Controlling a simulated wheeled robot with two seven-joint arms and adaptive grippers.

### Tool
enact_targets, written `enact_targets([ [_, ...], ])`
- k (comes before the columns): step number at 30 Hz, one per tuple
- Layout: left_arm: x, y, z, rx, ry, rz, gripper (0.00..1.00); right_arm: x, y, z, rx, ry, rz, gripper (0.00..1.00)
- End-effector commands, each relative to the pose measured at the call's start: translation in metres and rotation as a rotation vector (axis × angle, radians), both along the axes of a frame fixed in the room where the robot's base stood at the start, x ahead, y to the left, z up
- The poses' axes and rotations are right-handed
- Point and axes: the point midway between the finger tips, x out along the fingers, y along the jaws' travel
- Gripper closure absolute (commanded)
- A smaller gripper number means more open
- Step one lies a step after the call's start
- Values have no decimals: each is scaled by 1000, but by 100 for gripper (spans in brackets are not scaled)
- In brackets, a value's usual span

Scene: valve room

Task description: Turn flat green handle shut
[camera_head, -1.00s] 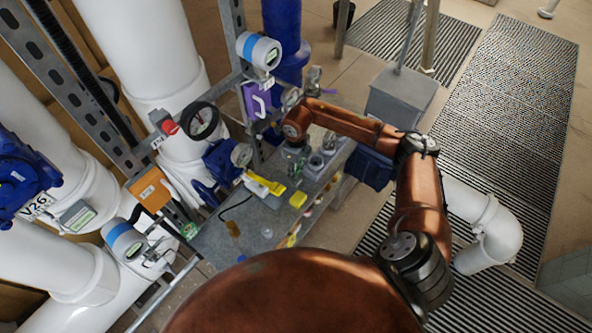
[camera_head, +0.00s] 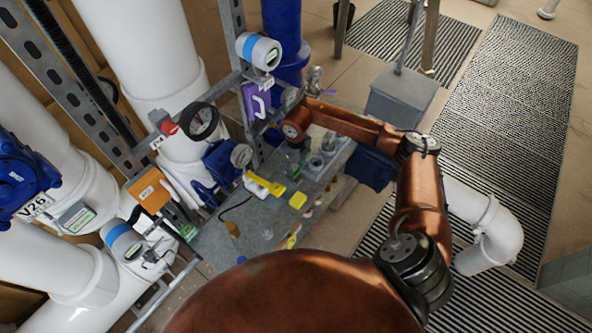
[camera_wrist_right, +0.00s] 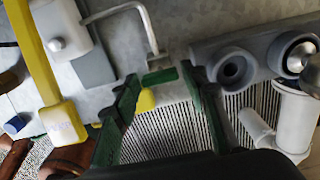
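In the right wrist view, a small flat green piece (camera_wrist_right: 160,77), which looks like the green handle, lies between the fingertips of my right gripper (camera_wrist_right: 160,80). The fingers are dark green and stand apart on either side of it. I cannot tell whether they touch it. In the head view, my right gripper (camera_head: 294,160) is small and points down at the grey bench, partly hidden by my own wrist. The green handle cannot be told apart from the fingers there. My left gripper is not in view.
A yellow lever (camera_head: 264,184) with a white body sits left of my gripper, and also shows in the wrist view (camera_wrist_right: 45,75). Grey round fittings (camera_wrist_right: 232,70) stand close on the right.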

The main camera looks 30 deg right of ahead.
Motion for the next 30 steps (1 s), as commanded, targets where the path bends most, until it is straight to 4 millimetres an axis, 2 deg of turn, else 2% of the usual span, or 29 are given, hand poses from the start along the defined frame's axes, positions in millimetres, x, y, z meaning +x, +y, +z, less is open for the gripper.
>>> enact_targets([
  [4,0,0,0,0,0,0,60,0,0,0,0,1,1,49],
  [14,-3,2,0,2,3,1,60,0,0,4,-1,0,2,49],
  [17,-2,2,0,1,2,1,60,1,0,15,-1,-3,2,49],
  [30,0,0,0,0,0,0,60,0,-1,100,-1,-1,1,49],
])
